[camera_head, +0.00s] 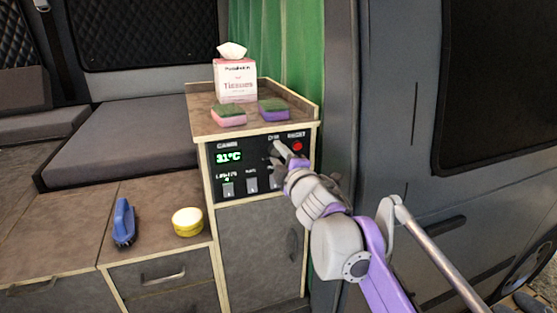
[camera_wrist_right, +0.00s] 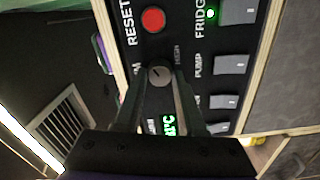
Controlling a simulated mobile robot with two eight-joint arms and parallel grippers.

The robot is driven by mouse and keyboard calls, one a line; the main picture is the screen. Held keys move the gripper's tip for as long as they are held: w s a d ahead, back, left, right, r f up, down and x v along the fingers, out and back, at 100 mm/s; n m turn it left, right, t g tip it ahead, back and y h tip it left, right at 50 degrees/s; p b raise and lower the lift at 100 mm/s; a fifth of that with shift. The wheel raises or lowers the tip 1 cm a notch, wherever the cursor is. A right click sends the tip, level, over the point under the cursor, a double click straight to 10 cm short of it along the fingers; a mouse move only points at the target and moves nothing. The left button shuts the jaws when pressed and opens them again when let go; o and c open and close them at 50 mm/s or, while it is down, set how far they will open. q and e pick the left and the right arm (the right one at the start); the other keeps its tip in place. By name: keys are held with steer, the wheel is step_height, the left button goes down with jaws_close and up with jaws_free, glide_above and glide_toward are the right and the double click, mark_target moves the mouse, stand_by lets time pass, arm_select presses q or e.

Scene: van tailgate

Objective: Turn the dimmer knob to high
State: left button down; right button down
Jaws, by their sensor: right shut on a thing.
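The dimmer knob (camera_wrist_right: 159,75) is a small round grey knob on the black control panel, with a dark pointer mark on its face. My right gripper (camera_wrist_right: 160,82) is shut on the knob, a finger on each side. In the head view my right gripper (camera_head: 279,153) reaches the upper right of the panel (camera_head: 240,172) and mostly hides the knob. My left gripper is not in view.
A red reset button (camera_head: 297,146) is just beside the knob. Switches (camera_head: 252,185) sit below, and a green 21°C display (camera_head: 229,156) is to the left. A tissue box (camera_head: 235,80) and sponges (camera_head: 229,117) stand on top. A brush (camera_head: 123,222) and yellow tin (camera_head: 187,221) lie on the lower counter.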

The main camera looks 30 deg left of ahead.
steer(key=m+b, duration=0.2)
steer(key=m, duration=0.3)
steer(key=shift+m, duration=0.3)
steer(key=m+b, duration=0.2)
steer(key=m, duration=0.3)
steer(key=shift+m, duration=0.3)
steer(key=c, duration=0.5)
jaws_free()
steer(key=shift+d+b, duration=0.1)
steer(key=shift+b, duration=0.2)
steer(key=b+v, duration=0.1)
steer(key=v, duration=0.9)
steer(key=shift+s+d, duration=0.2)
steer(key=shift+d, duration=0.05)
